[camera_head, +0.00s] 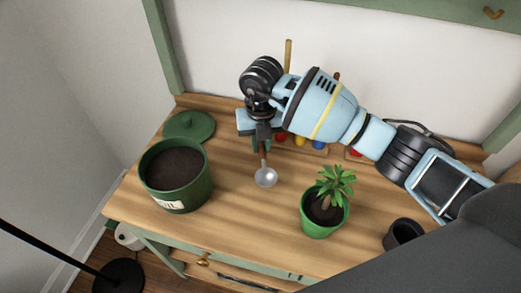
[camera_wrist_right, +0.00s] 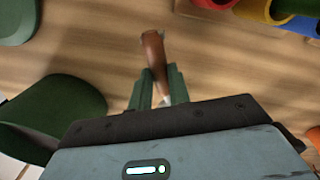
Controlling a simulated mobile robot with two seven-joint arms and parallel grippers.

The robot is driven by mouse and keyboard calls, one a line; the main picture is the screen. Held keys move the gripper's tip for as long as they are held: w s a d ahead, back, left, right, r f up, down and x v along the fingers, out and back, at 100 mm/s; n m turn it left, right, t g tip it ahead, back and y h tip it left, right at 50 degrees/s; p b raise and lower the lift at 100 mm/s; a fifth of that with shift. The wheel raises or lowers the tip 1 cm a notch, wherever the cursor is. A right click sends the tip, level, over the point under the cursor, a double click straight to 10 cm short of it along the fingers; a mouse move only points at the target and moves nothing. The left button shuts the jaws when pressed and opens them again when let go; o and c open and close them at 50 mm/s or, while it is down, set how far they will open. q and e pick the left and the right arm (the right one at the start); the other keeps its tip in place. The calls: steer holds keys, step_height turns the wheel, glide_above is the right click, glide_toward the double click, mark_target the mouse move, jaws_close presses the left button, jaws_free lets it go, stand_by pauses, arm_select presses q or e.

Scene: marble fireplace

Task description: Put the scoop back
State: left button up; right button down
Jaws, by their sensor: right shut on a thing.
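The scoop has a round silver bowl (camera_head: 265,177) and a brown wooden handle, which shows in the right wrist view (camera_wrist_right: 153,52). My right gripper (camera_head: 262,142) is shut on the scoop, with its green fingers on either side of it; the fingers also show in the right wrist view (camera_wrist_right: 158,90). The bowl is over the middle of the wooden bench; I cannot tell its exact height. A large green pot of dark soil (camera_head: 175,170) with a pale label stands to the left of the scoop. My left gripper is not in view.
The pot's green lid (camera_head: 188,126) lies behind it. A small potted plant (camera_head: 324,213) stands right of the scoop, and a dark cup (camera_head: 403,233) near the right. A wooden rack with coloured items (camera_head: 300,141) is at the back, partly hidden. The bench front middle is clear.

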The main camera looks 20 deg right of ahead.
mark_target(261, 147)
steer(key=shift+f+b, duration=0.55)
steer(key=shift+f, duration=0.65)
steer(key=shift+f, duration=0.1)
steer(key=c, duration=1.3)
jaws_free()
step_height(261, 147, up, 12)
steer(key=shift+r+p, duration=0.2)
steer(key=shift+p, duration=0.1)
